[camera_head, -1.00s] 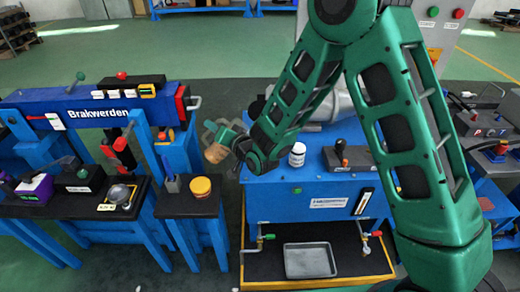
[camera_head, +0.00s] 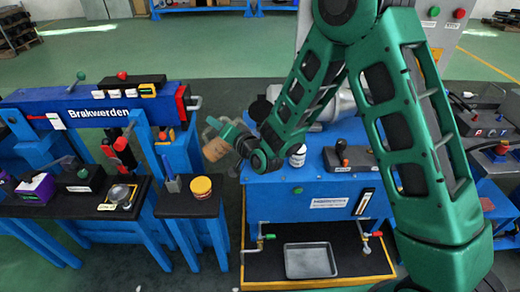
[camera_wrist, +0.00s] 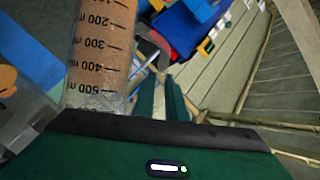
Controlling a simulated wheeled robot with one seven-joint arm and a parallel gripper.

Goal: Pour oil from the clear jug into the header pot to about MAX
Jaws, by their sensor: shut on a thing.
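The clear jug (camera_head: 215,150) holds brown oil and hangs in the air above the gap between the left stand and the blue bench. My gripper (camera_head: 225,132) is shut on it. In the wrist view the jug (camera_wrist: 100,45) shows black ml marks over the brown oil; the jug looks tilted in that view. My gripper's green fingers (camera_wrist: 165,98) show beside it, and the grip itself is partly hidden. A small round metal pot (camera_head: 120,193) sits on the left stand, apart from the jug. I cannot tell whether it is the header pot, and no MAX mark is readable.
A yellow-lidded tub (camera_head: 201,187) stands on a dark-topped stand below the jug. A white bottle (camera_head: 298,156) and a lever box (camera_head: 348,158) are on the blue bench (camera_head: 320,190). A grey tray (camera_head: 310,260) lies on the low shelf. The blue Brakwerden beam (camera_head: 90,112) rises at left.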

